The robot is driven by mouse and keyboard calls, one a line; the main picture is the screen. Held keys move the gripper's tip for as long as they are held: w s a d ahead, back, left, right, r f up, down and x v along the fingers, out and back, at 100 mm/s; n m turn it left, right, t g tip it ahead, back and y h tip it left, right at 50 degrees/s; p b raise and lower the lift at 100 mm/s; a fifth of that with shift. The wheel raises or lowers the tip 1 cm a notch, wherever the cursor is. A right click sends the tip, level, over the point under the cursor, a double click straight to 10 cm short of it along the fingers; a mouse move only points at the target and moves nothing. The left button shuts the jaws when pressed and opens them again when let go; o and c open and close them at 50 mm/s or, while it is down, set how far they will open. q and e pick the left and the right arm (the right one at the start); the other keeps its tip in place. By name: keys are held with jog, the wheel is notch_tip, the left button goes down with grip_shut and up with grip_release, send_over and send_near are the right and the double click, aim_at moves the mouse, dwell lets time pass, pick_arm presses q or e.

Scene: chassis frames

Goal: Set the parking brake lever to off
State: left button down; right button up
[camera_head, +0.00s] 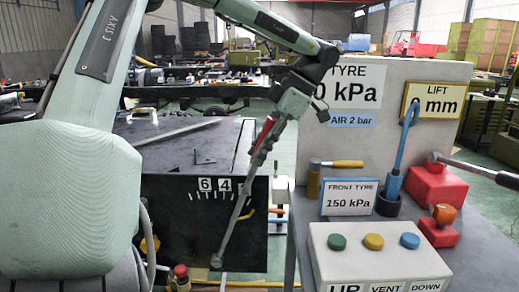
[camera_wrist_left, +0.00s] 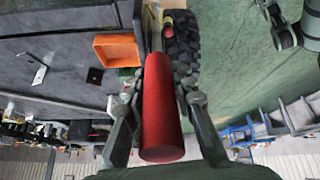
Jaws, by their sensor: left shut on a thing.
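The parking brake lever (camera_head: 236,214) is a long grey rod with a red grip. It rises from a low pivot in front of a dark panel and leans to the right. My left gripper (camera_head: 269,137) is shut on the lever's red grip at its upper end. In the left wrist view the red grip (camera_wrist_left: 162,110) lies between the two fingers of my left gripper (camera_wrist_left: 163,105). No "off" mark can be read; the panel shows a white tick scale (camera_head: 214,194) with the numbers 6 and 4, partly behind the lever. My right gripper is out of view.
Right of the lever stands a grey console with a button box (camera_head: 372,262), a front tyre sign (camera_head: 350,198) and a red block (camera_head: 437,188). A dark bench top (camera_head: 180,140) lies behind the lever. An orange tray (camera_wrist_left: 117,50) shows in the left wrist view.

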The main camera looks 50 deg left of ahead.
pick_arm(q)
jog(key=shift+w+d, duration=0.15)
jog(key=shift+d, duration=0.05)
jog(key=c, duration=1.6)
grip_release()
jog(key=shift+f, duration=0.1)
jog(key=o, duration=0.3)
jog(key=shift+w+d, duration=0.1)
jog(key=shift+w, duration=0.1)
jog(key=shift+o, duration=0.2)
jog(key=shift+s, duration=0.1)
jog(key=shift+r, duration=0.25)
jog(key=v, duration=1.1)
jog(key=shift+r, duration=0.25)
jog(key=shift+w, duration=0.2)
